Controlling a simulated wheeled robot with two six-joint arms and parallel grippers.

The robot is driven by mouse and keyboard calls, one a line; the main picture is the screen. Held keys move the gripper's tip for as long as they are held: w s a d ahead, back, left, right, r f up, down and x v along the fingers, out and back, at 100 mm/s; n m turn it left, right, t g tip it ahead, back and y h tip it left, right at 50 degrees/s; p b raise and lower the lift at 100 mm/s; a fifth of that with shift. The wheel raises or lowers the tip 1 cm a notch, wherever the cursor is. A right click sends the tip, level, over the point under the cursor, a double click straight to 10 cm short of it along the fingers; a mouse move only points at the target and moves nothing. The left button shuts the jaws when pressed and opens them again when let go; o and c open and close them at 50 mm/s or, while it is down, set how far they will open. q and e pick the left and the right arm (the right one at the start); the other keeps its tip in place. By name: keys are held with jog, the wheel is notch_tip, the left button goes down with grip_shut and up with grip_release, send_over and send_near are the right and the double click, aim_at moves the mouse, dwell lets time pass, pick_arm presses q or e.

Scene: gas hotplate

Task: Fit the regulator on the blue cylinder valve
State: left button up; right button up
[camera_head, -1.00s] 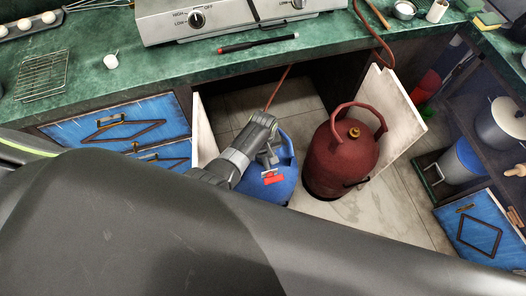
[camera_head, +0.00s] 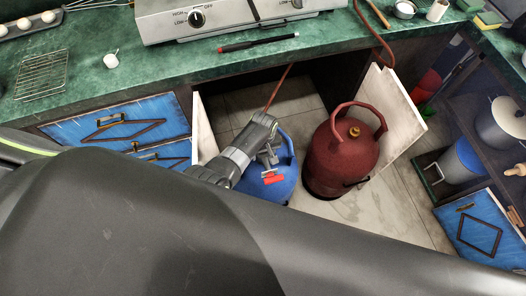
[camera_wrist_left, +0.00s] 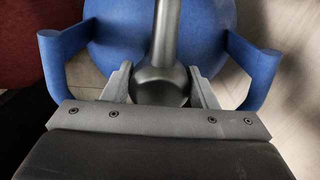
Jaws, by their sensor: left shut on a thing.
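The blue cylinder (camera_head: 285,186) stands on the floor of the open cabinet, with a red mark on its near side. My left gripper (camera_head: 268,157) is over its top and hides the valve in the head view. In the left wrist view the jaws (camera_wrist_left: 162,88) are shut on the regulator (camera_wrist_left: 160,84), a grey round body with a grey tube running up from it. The blue cylinder's handle posts (camera_wrist_left: 54,70) show on both sides, beyond the jaws. I cannot tell whether the regulator touches the valve. My right gripper is not in view.
A dark red cylinder (camera_head: 335,165) with a brass valve stands close on the right. White cabinet doors (camera_head: 391,112) stand open on both sides. An orange hose (camera_head: 279,88) runs down from the counter (camera_head: 120,40) toward my left gripper. The hotplate (camera_head: 235,15) is above.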

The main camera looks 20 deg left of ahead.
pick_arm(q)
jog(key=shift+w, duration=0.1)
jog(key=o, duration=1.3)
jog(key=shift+c, duration=0.2)
jog(key=shift+o, duration=0.3)
jog(key=o, duration=0.4)
jog(key=shift+r, duration=0.1)
notch_tip(320, 180, up, 7)
jog(key=p, duration=0.7)
jog(key=shift+r+p, duration=0.2)
jog(key=shift+p, duration=0.2)
